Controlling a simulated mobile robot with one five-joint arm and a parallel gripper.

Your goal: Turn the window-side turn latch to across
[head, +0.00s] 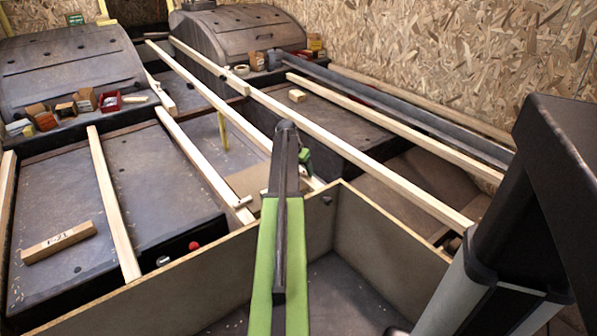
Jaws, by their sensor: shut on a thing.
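My gripper (305,160) is only partly in view, at the far end of my green and dark arm in the middle of the head view. A small dark and green part of it shows just right of the dark arm link. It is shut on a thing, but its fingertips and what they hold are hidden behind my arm. I cannot make out the window-side turn latch or which way it points. No window shows. A short wooden cross piece (242,202) sits on a batten left of my arm, apart from my gripper.
An open-topped box with plywood walls (170,290) stands in front. Long pale battens (330,140) run across the dark decks. Two dark wheel arches (70,65) stand at the back, with small cartons and a red bin (109,102). A chipboard wall (430,50) closes the right.

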